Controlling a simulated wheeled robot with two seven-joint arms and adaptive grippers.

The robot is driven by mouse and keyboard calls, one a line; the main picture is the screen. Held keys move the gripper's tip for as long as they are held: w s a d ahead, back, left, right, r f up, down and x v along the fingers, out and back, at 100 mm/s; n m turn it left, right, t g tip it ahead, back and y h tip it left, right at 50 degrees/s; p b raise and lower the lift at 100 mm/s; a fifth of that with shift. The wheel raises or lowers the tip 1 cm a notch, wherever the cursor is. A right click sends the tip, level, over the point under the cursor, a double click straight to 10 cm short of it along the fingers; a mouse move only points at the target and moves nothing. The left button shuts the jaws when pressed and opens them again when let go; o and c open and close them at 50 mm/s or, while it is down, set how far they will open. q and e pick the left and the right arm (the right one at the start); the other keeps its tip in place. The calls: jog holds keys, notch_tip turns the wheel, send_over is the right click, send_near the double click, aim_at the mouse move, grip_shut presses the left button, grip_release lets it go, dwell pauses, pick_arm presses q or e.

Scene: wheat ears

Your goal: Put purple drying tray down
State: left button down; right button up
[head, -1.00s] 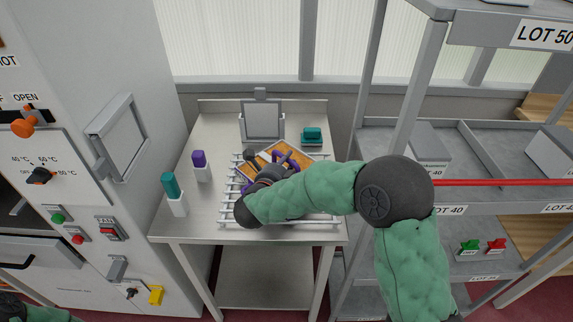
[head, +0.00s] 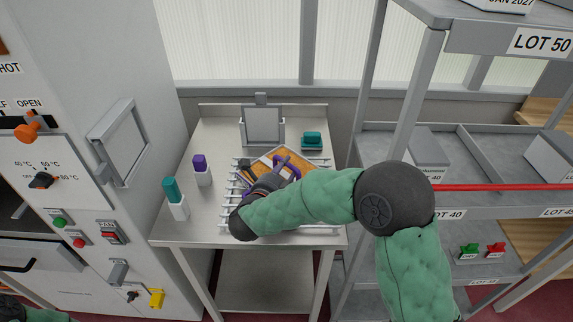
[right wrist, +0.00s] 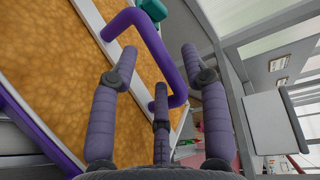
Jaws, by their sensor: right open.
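The purple drying tray, filled with an orange-brown layer, lies at an angle on the white slatted rack (head: 234,188) on the steel table. Its purple handle (head: 290,163) shows in the head view. The right wrist view shows the handle (right wrist: 170,55) and tray edge (right wrist: 38,130) close up. My right gripper (head: 277,178) is over the near side of the tray. Its fingers (right wrist: 158,68) are spread open beside the handle, not closed on it. My arm hides part of the tray and rack. My left gripper is out of view.
A white bottle with a teal cap (head: 174,198) and one with a purple cap (head: 202,170) stand left of the rack. A grey panel (head: 262,125) and a teal object (head: 312,140) are behind. A shelf unit (head: 404,90) stands right.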

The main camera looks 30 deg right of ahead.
jog(key=p+v, duration=0.1)
jog(key=v, duration=0.7)
jog(key=shift+r+p, duration=0.15)
jog(key=shift+p, duration=0.25)
jog(key=shift+s+a, duration=0.45)
jog(key=shift+a, duration=0.1)
